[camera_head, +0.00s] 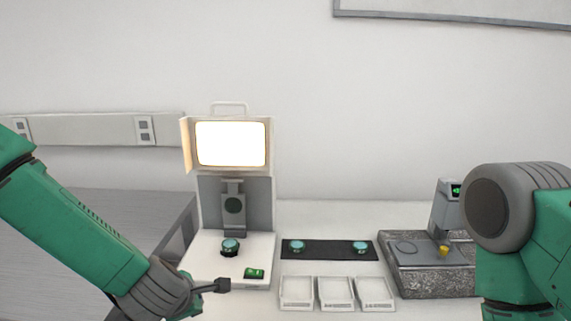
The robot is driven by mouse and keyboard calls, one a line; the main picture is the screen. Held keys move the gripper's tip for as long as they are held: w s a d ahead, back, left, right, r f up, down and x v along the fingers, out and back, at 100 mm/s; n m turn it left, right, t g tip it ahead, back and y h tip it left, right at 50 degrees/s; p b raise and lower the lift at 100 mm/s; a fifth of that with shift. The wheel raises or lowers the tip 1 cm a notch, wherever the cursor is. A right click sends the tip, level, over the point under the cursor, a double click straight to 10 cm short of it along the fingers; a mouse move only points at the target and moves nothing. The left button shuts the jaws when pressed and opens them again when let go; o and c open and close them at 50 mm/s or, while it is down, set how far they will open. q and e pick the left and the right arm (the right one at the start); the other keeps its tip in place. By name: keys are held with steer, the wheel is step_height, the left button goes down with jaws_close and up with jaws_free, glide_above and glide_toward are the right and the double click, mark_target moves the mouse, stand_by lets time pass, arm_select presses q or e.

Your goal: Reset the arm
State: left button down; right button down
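My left arm comes in from the lower left. Its gripper (211,287) points right, in front of the interferometer's base, and seems to hold nothing. I cannot tell from this side whether its fingers are apart. My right arm stands at the right edge, and its gripper is out of the frame. The white interferometer (264,200) has a bright lit screen (231,144). A round teal-topped piece (230,246) sits on its base, with a green switch (254,273) in front.
A black mat (328,251) holds two teal-topped pieces (297,246) (360,247). Several white trays (296,292) stand in front of it. A gauge on a granite base (405,280) stands to the right, partly behind my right arm. A grey surface (100,225) lies at left.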

arm_select(q)
steer(key=s+a+f+m+g+b, duration=0.1)
steer(key=s+f+m+b, duration=0.1)
steer(key=s+f+m, duration=0.45)
steer(key=s+a+f+m+g+b, duration=0.2)
steer(key=s+f+m, duration=0.2)
steer(key=s+f, duration=0.5)
steer(key=s+a+f+m+g+b, duration=0.2)
steer(key=s+f+m, duration=0.3)
steer(key=s, duration=0.3)
steer(key=s+a+f+m+g+b, duration=0.2)
steer(key=s+a+f+m, duration=0.2)
steer(key=s+f+m, duration=0.2)
steer(key=s+m, duration=0.2)
steer(key=s, duration=0.1)
steer(key=shift+s+f, duration=0.15)
steer(key=shift+f, duration=0.15)
steer(key=shift+d+m, duration=0.1)
steer(key=shift+m, duration=0.15)
